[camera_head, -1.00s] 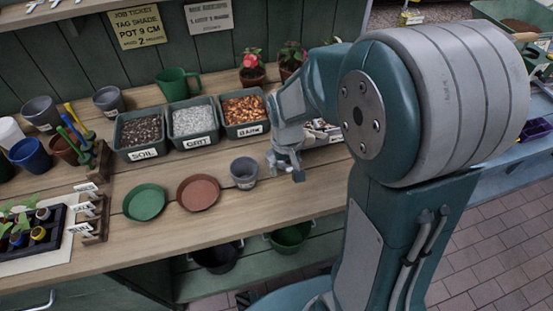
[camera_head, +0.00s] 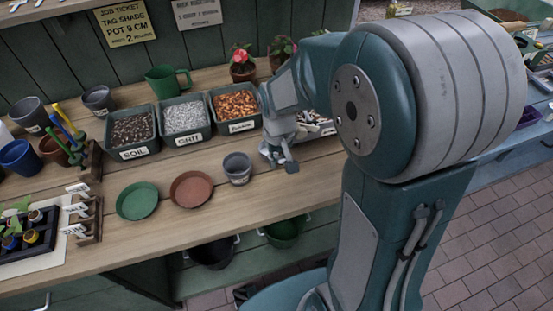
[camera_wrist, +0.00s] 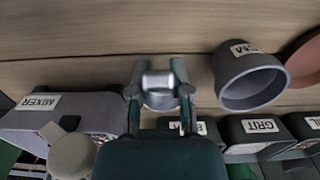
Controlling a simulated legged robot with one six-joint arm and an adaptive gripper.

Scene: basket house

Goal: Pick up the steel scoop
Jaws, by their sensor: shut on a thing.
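In the wrist view, my gripper (camera_wrist: 158,92) has its two fingers closed on a short, shiny silver piece, which I take to be part of the steel scoop (camera_wrist: 157,80). In the head view, my gripper (camera_head: 278,158) is low over the wooden bench, just right of the small grey pot and in front of the bark bin. The scoop cannot be made out there. I cannot tell whether it touches the bench.
The grey pot (camera_head: 237,168) stands close left of my gripper and also shows in the wrist view (camera_wrist: 247,78). Soil (camera_head: 131,132), grit (camera_head: 183,121) and bark (camera_head: 236,107) bins line up behind. Brown (camera_head: 191,189) and green (camera_head: 137,201) saucers lie left. A mixer-labelled container (camera_wrist: 60,112) is near.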

